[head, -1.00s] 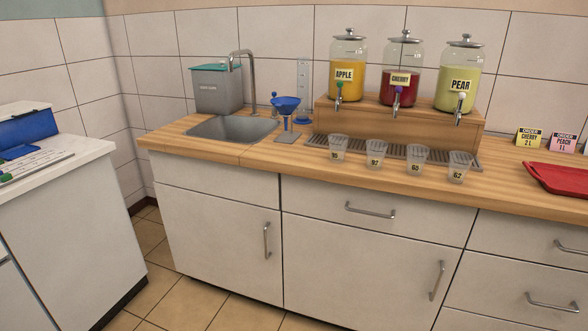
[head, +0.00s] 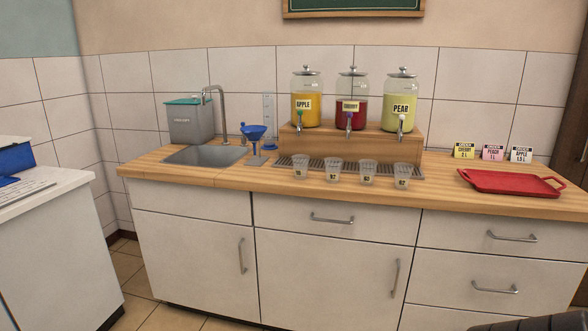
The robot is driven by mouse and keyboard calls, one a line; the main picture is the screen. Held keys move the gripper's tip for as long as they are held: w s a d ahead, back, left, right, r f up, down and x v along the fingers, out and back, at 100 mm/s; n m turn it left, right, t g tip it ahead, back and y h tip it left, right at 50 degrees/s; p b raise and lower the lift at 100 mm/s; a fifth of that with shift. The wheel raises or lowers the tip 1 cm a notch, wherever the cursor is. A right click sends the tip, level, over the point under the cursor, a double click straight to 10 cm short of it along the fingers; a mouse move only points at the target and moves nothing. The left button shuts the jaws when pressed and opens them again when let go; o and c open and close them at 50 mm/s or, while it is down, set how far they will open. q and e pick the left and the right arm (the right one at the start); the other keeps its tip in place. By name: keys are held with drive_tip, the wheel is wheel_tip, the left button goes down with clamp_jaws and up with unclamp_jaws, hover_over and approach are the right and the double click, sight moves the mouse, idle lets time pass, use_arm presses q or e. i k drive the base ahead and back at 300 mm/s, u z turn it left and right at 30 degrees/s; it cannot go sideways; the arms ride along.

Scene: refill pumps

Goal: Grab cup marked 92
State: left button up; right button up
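Several small clear cups stand in a row on the wooden counter, in front of the drip grate. The second cup from the left (head: 334,173) seems to carry the label 92, though its print is tiny now; it read more clearly as 92 a second ago. The leftmost cup (head: 300,170) has a label I cannot read surely. The third cup (head: 367,174) and the rightmost cup (head: 401,177), whose label looks like 62, stand to its right. All are upright and apart.
Apple (head: 306,112), cherry (head: 351,112) and pear (head: 398,112) dispensers stand on a wooden riser behind the cups. A sink (head: 204,155) and blue funnel (head: 255,131) are left. A red tray (head: 510,182) and order cards (head: 492,153) are right. Counter front is clear.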

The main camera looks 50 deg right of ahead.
sight(333, 164)
drive_tip(key=z, duration=0.05)
drive_tip(key=i, duration=1.8)
drive_tip(key=z, duration=0.6)
